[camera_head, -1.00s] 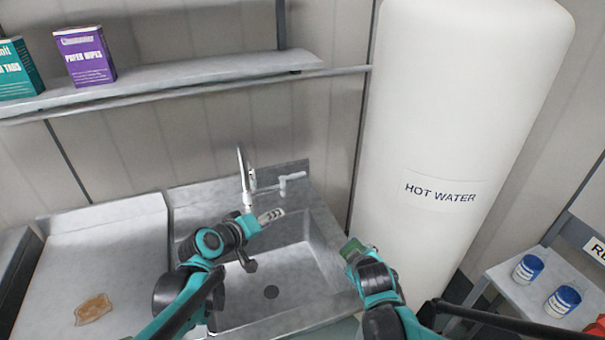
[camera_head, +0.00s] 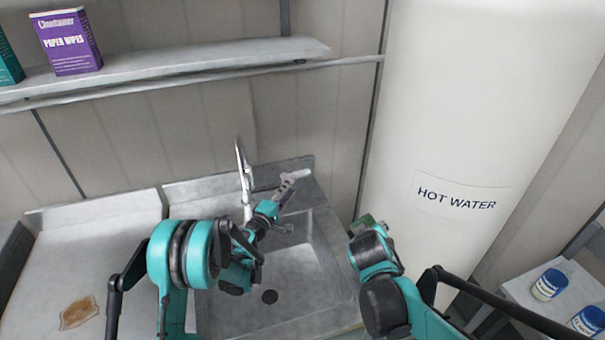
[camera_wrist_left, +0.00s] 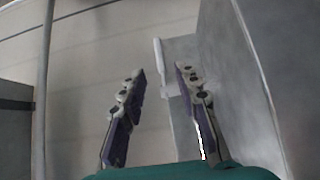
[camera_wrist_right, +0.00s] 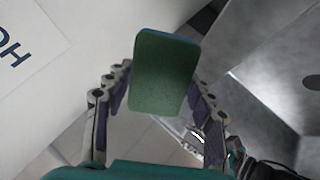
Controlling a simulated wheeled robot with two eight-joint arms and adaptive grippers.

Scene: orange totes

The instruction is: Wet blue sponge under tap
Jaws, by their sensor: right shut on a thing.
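The sponge (camera_wrist_right: 165,75) shows a green face with a thin blue edge. My right gripper (camera_wrist_right: 160,82) is shut on it and holds it up beside the sink's right rim. In the head view only a small green part of the sponge (camera_head: 367,220) shows above my right wrist. The tap (camera_head: 241,165) is a thin metal spout at the back of the sink. My left gripper (camera_head: 288,186) is open beside the tap, at its pale lever (camera_head: 299,174). In the left wrist view the lever (camera_wrist_left: 159,52) stands between and beyond the open fingertips; contact is not visible.
The metal sink (camera_head: 325,265) has a dark drain in its floor. A brown stain (camera_head: 78,312) lies on the left drainboard. A white hot water tank (camera_head: 440,130) stands close on the right. A shelf (camera_head: 200,72) with boxes runs above. Blue-lidded tubs (camera_head: 549,284) stand at lower right.

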